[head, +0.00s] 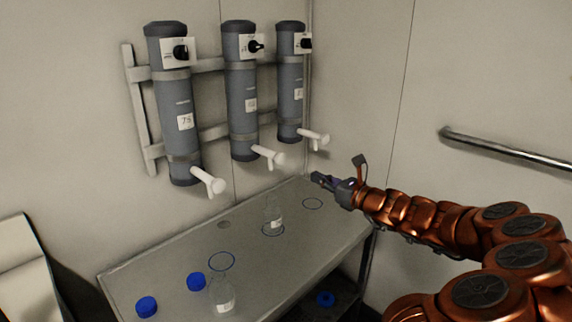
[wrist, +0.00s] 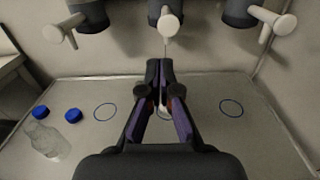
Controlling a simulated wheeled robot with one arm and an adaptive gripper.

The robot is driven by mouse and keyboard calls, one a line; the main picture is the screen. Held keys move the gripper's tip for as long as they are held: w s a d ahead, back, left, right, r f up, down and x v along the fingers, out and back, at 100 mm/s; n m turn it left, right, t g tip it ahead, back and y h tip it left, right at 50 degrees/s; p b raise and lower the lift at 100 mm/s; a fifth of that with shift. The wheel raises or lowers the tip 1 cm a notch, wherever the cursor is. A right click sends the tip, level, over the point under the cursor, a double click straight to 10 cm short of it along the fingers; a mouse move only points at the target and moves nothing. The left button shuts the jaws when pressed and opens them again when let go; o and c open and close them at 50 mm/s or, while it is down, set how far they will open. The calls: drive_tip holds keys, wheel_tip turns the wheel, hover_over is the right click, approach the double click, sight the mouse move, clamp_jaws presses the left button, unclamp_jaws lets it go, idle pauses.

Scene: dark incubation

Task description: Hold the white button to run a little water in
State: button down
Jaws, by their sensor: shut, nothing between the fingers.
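The middle white tap (head: 268,155) with its round white button end (head: 280,159) sticks out from the middle grey cylinder (head: 242,100). In the wrist view the tap (wrist: 168,25) is straight ahead, just above my fingertips. A clear bottle (head: 273,218) stands upright at the middle blue ring (head: 273,230), below that tap; its water level is too faint to tell. My gripper (head: 316,178) is shut and empty, to the right of the tap and apart from it; it also shows in the wrist view (wrist: 160,64), hiding most of the bottle.
Two more white taps (head: 209,181) (head: 314,137) stick out on either side. A second clear bottle (head: 222,294) stands at the table's front left, near two blue caps (head: 146,306) (head: 196,281). The right blue ring (head: 313,203) is empty. A wall rail (head: 505,149) is at right.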

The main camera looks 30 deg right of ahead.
sight(279, 161)
drive_tip(key=p+x, duration=0.2)
drive_tip(key=x, duration=1.1)
drive_tip(key=shift+w, duration=0.1)
